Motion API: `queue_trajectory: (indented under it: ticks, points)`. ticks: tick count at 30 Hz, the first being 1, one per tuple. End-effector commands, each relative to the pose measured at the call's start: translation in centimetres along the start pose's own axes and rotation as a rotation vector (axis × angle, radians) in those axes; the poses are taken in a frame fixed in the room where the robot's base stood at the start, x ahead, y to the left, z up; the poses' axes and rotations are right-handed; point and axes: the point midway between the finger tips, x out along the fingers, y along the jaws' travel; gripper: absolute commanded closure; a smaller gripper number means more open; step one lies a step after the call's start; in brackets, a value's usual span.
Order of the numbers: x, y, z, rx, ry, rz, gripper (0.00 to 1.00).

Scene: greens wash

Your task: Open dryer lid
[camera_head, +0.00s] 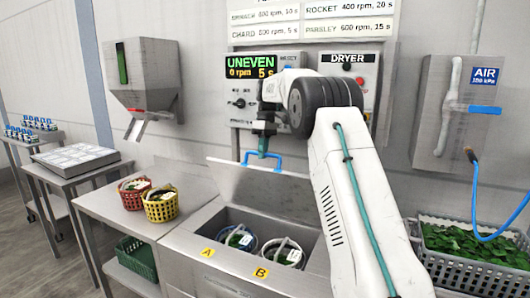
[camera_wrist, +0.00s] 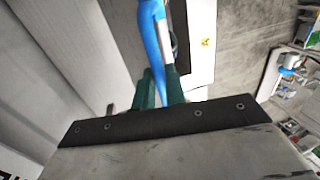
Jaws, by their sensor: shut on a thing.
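The dryer lid (camera_head: 233,182) stands tilted up at the back of the steel dryer (camera_head: 190,240), so the dryer's inside shows. A blue handle (camera_head: 276,158) sits on the lid's upper edge. My gripper (camera_head: 263,143) is above the lid with its green fingers shut on this handle. In the wrist view the blue handle (camera_wrist: 152,35) runs between the green fingers (camera_wrist: 160,90). Two baskets sit in the dryer: one by label A (camera_head: 239,238) and one by label B (camera_head: 287,254). My arm hides part of the dryer's right side.
The panel display (camera_head: 250,66) reads "UNEVEN, 0 rpm, 5 s". A red basket (camera_head: 133,192) and a yellow basket (camera_head: 161,205) stand on the left table (camera_head: 110,215). A crate of greens (camera_head: 470,245) is at right, near a blue air hose (camera_head: 500,230). A dispenser (camera_head: 147,75) hangs at left.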

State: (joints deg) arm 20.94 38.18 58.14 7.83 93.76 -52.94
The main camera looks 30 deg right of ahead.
Motion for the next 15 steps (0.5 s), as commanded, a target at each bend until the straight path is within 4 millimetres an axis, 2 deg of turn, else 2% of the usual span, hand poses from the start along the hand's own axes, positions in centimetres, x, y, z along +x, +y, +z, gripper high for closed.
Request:
queue_trajectory:
  ticks: [1, 5, 6, 8, 15]
  points:
    - [0.74, 0.26, 0.10, 0.003, -0.008, -0.006, 1.00]
    - [0.77, 0.21, 0.05, 0.002, -0.008, -0.007, 1.00]
    - [0.78, 0.20, 0.03, 0.002, -0.008, -0.007, 0.79]
    - [0.72, 0.17, 0.02, 0.002, -0.007, -0.007, 0.66]
    - [0.37, 0.06, -0.03, 0.001, -0.003, -0.004, 0.66]
